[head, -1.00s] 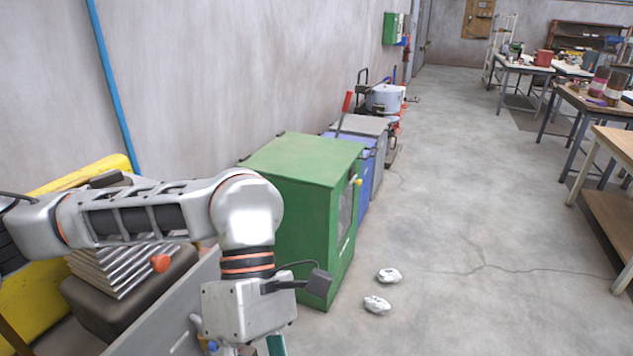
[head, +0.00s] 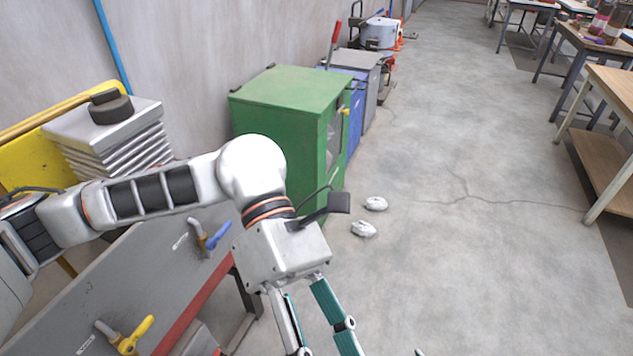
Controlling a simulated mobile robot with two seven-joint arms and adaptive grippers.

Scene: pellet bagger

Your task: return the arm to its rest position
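My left arm comes in from the left, bends at a white elbow and points down. My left gripper (head: 328,342) hangs at the bottom centre, above the floor in front of the grey panel's right end. Its two teal-and-grey fingers stand apart with nothing seen between them, and their ends reach the bottom edge of the picture. My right arm does not clearly show; only a tiny dark tip at the bottom edge is visible, too small to identify.
The grey panel (head: 140,275) carries a blue-handled valve (head: 212,238) and a yellow-handled valve (head: 128,338). A green cabinet (head: 283,105) stands behind my arm. Two white crumpled lumps (head: 364,229) lie on the floor. A wooden-topped table (head: 610,90) is at right; open floor lies between.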

